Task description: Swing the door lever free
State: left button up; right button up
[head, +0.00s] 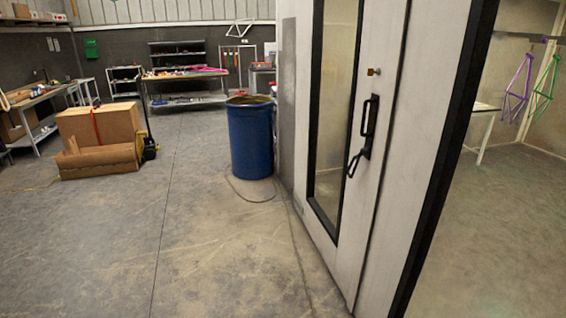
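The booth door (385,55) is a pale panel with a tall window framed in black. A small brass-coloured piece (374,71) sits above the handle. Neither of my grippers shows in the head view, and nothing is seen touching the lever.
A blue barrel (250,140) stands left of the door, with a hose or cable on the floor by it. A cardboard box (100,128) on a pallet jack stands farther left. Purple (517,88) and green (545,85) frames hang inside the booth. The floor before the door is clear.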

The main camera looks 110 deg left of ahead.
aim_at(363, 151)
jog(key=u, duration=3.3)
